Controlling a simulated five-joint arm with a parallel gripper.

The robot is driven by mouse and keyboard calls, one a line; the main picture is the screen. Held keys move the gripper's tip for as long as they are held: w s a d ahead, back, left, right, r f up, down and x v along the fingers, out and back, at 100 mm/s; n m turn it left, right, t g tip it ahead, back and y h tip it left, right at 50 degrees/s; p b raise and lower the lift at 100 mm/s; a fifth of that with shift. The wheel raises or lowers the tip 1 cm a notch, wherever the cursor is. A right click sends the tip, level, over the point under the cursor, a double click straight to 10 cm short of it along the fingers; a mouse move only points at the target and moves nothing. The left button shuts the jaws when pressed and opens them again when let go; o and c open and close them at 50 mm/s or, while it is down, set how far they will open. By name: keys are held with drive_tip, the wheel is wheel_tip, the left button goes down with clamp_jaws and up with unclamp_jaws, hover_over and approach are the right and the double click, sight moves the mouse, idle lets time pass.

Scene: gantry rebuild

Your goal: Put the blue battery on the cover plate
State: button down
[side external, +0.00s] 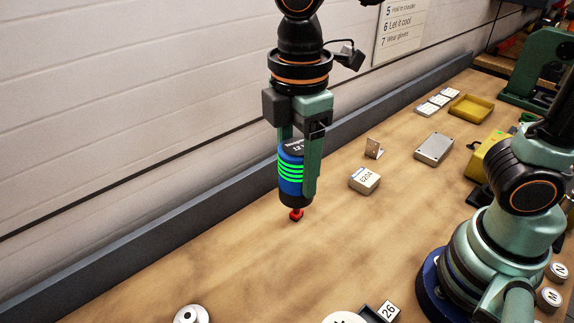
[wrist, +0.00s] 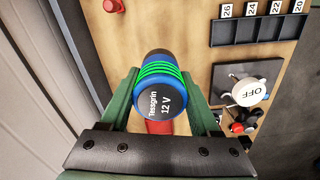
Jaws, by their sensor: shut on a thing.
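The blue battery (side external: 290,172) has bright green rings and a dark end marked "12 V". My gripper (side external: 298,168) is shut on it and holds it roughly upright above the table. The battery (wrist: 160,88) is also between the fingers in the wrist view. A flat grey plate with corner holes (side external: 434,149), which looks like the cover plate, lies on the table to the right of my gripper, well apart from the battery. I cannot make out this plate in the wrist view.
A small red thing (side external: 296,214) shows just under the battery. A bracket (side external: 374,148) and a box marked "6204" (side external: 364,180) lie between my gripper and the plate. A yellow tray (side external: 471,108) stands behind. The wrist view shows an "OFF" knob (wrist: 250,92) and a slotted rack (wrist: 260,30).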

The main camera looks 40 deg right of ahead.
drive_tip(key=w+d+r+m, duration=0.1)
drive_tip(key=w+d+m, duration=0.2)
drive_tip(key=w+d, duration=0.55)
drive_tip(key=w+d+r+m, duration=0.1)
drive_tip(key=w+d+m, duration=0.3)
drive_tip(key=d, duration=0.9)
drive_tip(key=m, duration=0.9)
hover_over(436, 145)
wheel_tip(436, 145, down, 14)
drive_tip(key=shift+f, duration=2.6)
drive_tip(key=shift+f, duration=0.15)
